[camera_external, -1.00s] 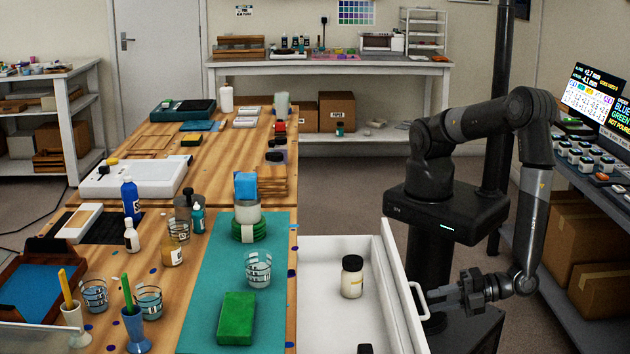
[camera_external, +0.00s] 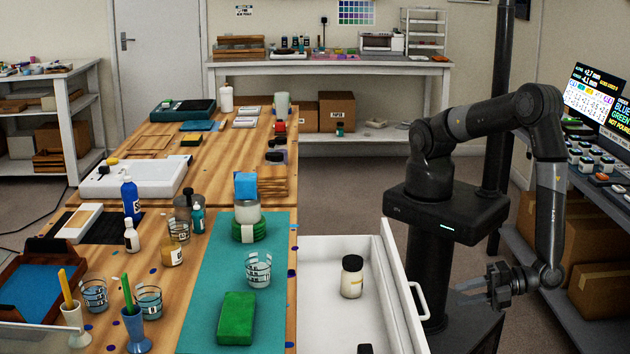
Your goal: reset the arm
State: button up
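My gripper (camera_external: 468,293) is to the right of the open white drawer (camera_external: 325,310), apart from its handle (camera_external: 419,301). Its fingers point left toward the handle, look spread, and show nothing between them. My arm rises from the base, bends over at the elbow at upper right and hangs down to the wrist. A jar with a black lid (camera_external: 352,277) stands inside the drawer.
The wooden workbench (camera_external: 222,130) with a teal mat (camera_external: 205,300) is left of the drawer. On the mat are a green block (camera_external: 237,318) and a clear cup (camera_external: 258,268). A shelf with a screen (camera_external: 592,98) and cardboard boxes (camera_external: 600,290) stands close right of my arm.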

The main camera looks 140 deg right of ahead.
jog(key=w+d+r+m+g+y, duration=0.2)
jog(key=d+r+m+g+y, duration=0.55)
jog(key=d+r, duration=1.35)
jog(key=s+d+r+m+t+y, duration=0.1)
jog(key=s+d+r+t+y, duration=0.1)
jog(key=s+d+r, duration=1.1)
jog(key=shift+s+d+r+y, duration=0.15)
jog(key=shift+s+r+y, duration=0.15)
jog(key=shift+y, duration=0.45)
